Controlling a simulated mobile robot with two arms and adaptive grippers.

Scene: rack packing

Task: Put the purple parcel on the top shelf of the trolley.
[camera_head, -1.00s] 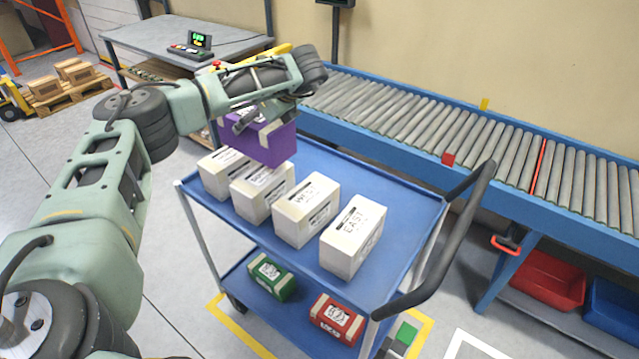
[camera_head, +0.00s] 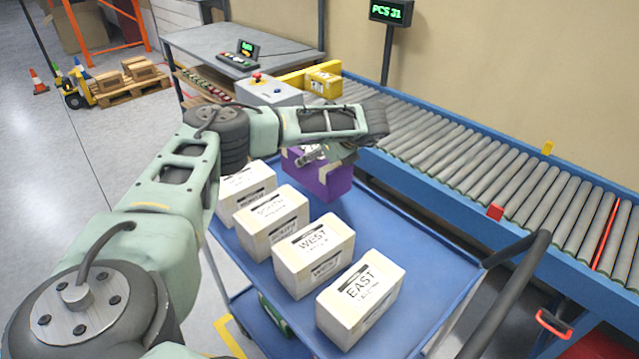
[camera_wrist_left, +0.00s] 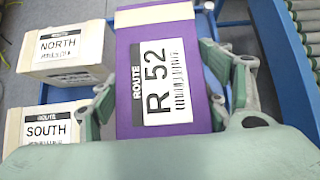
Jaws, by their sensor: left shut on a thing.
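The purple parcel (camera_head: 328,183) is at the far side of the trolley's blue top shelf (camera_head: 420,250), behind the white boxes. In the left wrist view the parcel (camera_wrist_left: 152,22) shows a label reading ROUTE R 52 and sits between the fingers. My left gripper (camera_head: 316,155) is shut on it from above. I cannot tell whether the parcel's underside touches the shelf. My right gripper is not in view.
White boxes marked SOUTH (camera_head: 272,222), WEST (camera_head: 313,256) and EAST (camera_head: 360,297) stand in a row with NORTH (camera_wrist_left: 62,47). Bare shelf lies right of the row. A roller conveyor (camera_head: 480,160) runs behind; the trolley's dark handle (camera_head: 500,295) is at right.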

